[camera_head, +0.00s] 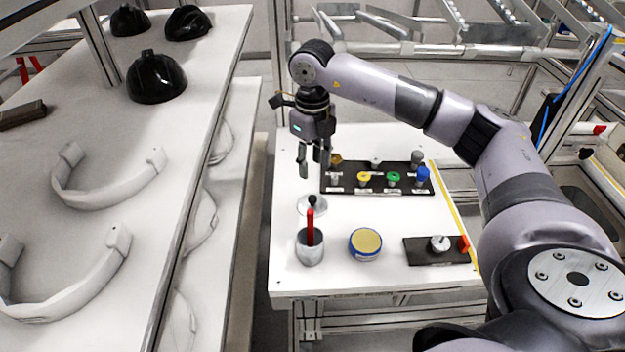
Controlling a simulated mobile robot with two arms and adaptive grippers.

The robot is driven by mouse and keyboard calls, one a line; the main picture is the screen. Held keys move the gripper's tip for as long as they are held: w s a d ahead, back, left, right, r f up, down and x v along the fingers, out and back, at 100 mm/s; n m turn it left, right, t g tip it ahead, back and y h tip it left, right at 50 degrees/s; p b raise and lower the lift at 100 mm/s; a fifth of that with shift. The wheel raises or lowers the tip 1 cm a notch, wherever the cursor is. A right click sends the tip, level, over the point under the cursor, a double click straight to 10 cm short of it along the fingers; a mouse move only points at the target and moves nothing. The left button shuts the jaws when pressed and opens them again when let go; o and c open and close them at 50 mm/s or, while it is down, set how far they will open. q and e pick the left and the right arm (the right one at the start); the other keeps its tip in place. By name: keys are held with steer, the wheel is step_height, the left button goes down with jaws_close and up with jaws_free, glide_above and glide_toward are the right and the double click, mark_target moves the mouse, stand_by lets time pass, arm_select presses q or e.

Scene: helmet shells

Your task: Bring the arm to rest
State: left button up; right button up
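My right arm comes in from the right and arches over a white table (385,272). My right gripper (310,172) hangs pointing down above the table's left back part, just left of a black rack (345,187). Its two fingers stand apart with nothing seen between them, so it is open and empty. My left gripper is not in view.
The rack holds several small coloured knobs. In front are a grey cup (310,254) with a red-handled tool, a round yellow-topped tin (365,243) and a small black plate (425,252). A left shelf (120,240) carries black helmet shells (155,78) and white bands (90,195).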

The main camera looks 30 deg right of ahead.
steer(key=shift+r, duration=0.8)
